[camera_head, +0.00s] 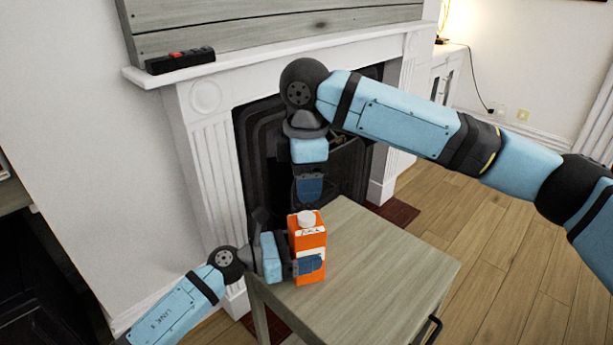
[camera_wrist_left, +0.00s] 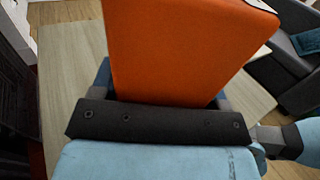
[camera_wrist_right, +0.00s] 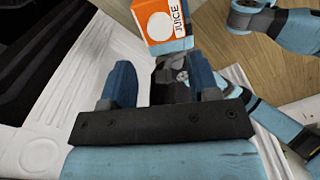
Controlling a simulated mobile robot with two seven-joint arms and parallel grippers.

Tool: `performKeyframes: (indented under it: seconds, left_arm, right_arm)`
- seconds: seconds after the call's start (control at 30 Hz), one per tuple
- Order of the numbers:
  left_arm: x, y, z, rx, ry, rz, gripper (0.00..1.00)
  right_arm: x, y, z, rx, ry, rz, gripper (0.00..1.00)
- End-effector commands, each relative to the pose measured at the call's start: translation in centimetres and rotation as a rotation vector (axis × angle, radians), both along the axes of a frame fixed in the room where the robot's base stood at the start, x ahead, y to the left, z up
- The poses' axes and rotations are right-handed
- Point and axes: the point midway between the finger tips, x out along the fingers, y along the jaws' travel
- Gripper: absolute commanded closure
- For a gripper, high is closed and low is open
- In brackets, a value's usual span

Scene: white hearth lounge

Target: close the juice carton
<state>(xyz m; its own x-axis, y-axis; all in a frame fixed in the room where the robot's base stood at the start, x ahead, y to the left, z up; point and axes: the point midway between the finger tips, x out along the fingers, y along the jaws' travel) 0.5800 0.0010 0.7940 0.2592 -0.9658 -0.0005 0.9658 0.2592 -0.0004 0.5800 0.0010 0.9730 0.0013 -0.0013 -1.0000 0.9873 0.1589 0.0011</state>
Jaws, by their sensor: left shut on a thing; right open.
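The orange juice carton (camera_head: 312,241) is upright over the left part of the wooden table, with a white cap (camera_head: 306,219) on its top. I cannot tell how tight the cap is, or whether the carton touches the table. My left gripper (camera_head: 298,264) is shut around the carton's lower part from the left; the carton's orange side (camera_wrist_left: 185,50) fills the left wrist view. My right gripper (camera_head: 309,190) is open, pointing down just above the cap, apart from it. In the right wrist view, the carton's labelled face (camera_wrist_right: 160,22) lies beyond the open fingers.
The table (camera_head: 390,263) is bare to the right of the carton. A white fireplace (camera_head: 208,150) with a dark opening stands close behind. A black bar with a red part (camera_head: 180,60) lies on the mantel.

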Motion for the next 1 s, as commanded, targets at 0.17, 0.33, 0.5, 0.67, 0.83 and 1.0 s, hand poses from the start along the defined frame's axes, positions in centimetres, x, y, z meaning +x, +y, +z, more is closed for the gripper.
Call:
performKeyframes:
  seconds: [0.17,0.33,0.5,0.67,0.83,1.0]
  left_arm:
    - [0.0,0.0,0.0,0.000,0.000,0.000,0.98]
    - [0.0,0.0,0.0,0.000,0.000,0.000,0.98]
    - [0.0,0.0,0.0,0.000,0.000,0.000,0.98]
    - [0.0,0.0,0.0,0.000,0.000,0.000,0.98]
    - [0.0,0.0,0.0,0.000,0.000,0.000,0.98]
    - [0.0,0.0,0.0,0.000,0.000,0.000,0.98]
  right_arm:
    - [0.0,-0.1,0.2,0.001,0.000,0.181,0.45]
    - [0.0,-0.1,0.2,0.002,0.002,0.235,0.45]
    - [0.0,-0.1,0.2,0.002,0.002,0.235,0.45]
    - [0.0,-0.1,0.0,0.000,0.002,0.234,0.45]
    - [0.0,-0.1,-1.8,-0.001,0.003,0.233,0.45]
    - [0.0,-0.1,-4.5,0.000,0.003,0.234,0.45]
